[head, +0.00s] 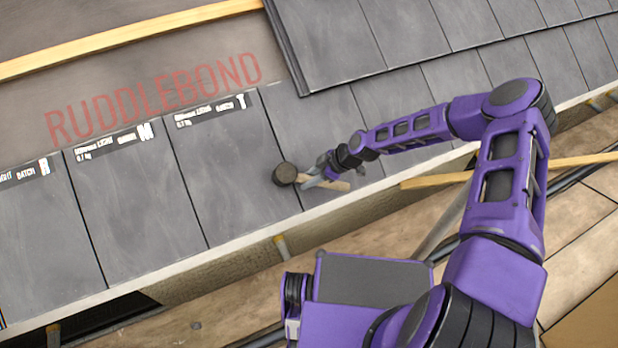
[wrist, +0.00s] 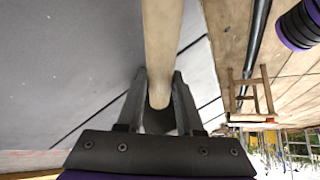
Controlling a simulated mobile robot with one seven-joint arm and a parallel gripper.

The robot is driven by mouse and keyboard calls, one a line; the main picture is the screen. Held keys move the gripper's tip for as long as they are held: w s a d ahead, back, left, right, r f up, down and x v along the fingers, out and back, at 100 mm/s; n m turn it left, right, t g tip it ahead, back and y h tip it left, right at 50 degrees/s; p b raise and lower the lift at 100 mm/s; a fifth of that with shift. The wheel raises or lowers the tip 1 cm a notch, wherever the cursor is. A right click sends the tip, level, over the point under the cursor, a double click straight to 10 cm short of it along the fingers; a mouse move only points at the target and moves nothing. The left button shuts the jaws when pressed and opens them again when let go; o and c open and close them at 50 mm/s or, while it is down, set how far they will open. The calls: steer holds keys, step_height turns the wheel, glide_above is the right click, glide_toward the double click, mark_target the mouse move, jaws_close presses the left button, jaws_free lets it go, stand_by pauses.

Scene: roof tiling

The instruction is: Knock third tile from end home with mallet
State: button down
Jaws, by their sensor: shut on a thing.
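My gripper (head: 316,176) is shut on the pale wooden handle of the mallet (head: 284,173). The mallet's dark round head lies to the left of my gripper, over the lower part of the eave row. I cannot tell whether it touches the slate. In the wrist view the handle (wrist: 161,45) runs up from between the two fingers (wrist: 158,105); the head is out of sight there. Grey tiles form the bottom row: a labelled tile (head: 225,165) beside the mallet head, another labelled tile (head: 135,195) to its left, and an unlabelled tile (head: 315,135) behind my gripper.
An upper course of tiles (head: 370,40) covers the right. Bare underlay with red RUDDLEBOND lettering (head: 155,98) and a wooden batten (head: 130,35) lie at upper left. A loose plank (head: 500,172) lies below the eave. The wrist view shows a wooden trestle (wrist: 249,92).

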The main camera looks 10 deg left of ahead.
steer(key=s+d+r+p, duration=0.2)
steer(key=s+r+p, duration=0.2)
steer(key=r, duration=0.3)
steer(key=shift+r+p, duration=0.35)
steer(key=shift+p, duration=0.05)
steer(key=shift+w+d, duration=0.1)
stand_by(0.4)
steer(key=w+d+r+m+t+h, duration=0.1)
steer(key=d+r+m+t+h, duration=0.1)
steer(key=d+r+m, duration=0.3)
steer(key=w+d+r+m+t+h+p, duration=0.1)
steer(key=d+r+m, duration=0.5)
steer(key=r, duration=0.7)
steer(key=w+d+r+m+t+h, duration=0.1)
steer(key=d+r+m+t+h, duration=0.3)
steer(key=r, duration=0.5)
steer(key=d+m, duration=0.2)
steer(key=d, duration=0.1)
steer(key=shift+w+d+h+p, duration=0.3)
steer(key=shift+p, duration=0.1)
